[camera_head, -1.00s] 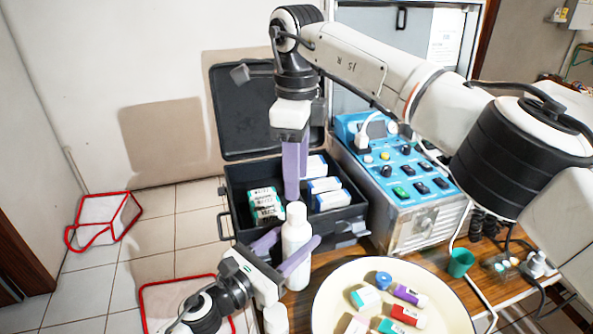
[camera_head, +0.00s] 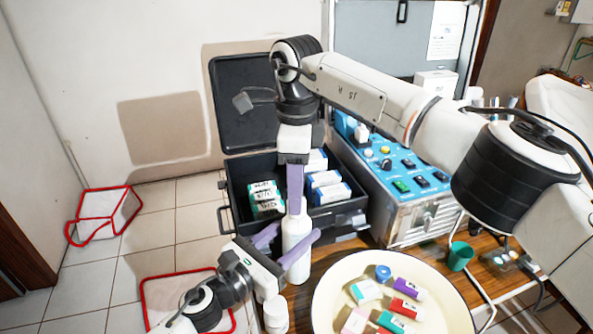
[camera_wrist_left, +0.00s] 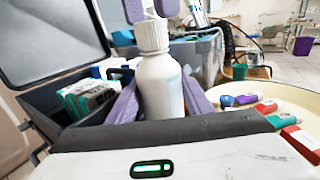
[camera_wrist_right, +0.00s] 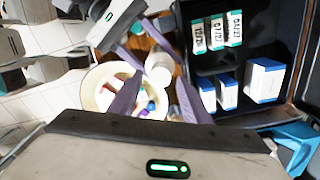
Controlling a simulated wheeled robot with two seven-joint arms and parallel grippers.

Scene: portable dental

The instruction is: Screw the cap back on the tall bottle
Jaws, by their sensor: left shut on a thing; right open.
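The tall white bottle (camera_head: 297,236) stands upright near the table's front left. In the left wrist view, a white ribbed cap (camera_wrist_left: 152,36) sits on top of the bottle (camera_wrist_left: 160,85). My left gripper (camera_head: 287,245) is shut on the bottle's body, one finger on each side. My right gripper (camera_head: 295,205) points down from above and is open, its fingertips level with the bottle's top. In the right wrist view, the bottle (camera_wrist_right: 158,68) shows between the right fingers. Whether they touch the cap and how tightly it sits cannot be told.
A black open case (camera_head: 235,205) with several boxes stands behind the bottle. A blue-topped control unit (camera_head: 400,205) is to the right. A cream basin (camera_head: 330,275) with coloured items lies at front right. A white jar (camera_head: 275,312) stands close to my left gripper. A green cup (camera_head: 459,256) is farther right.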

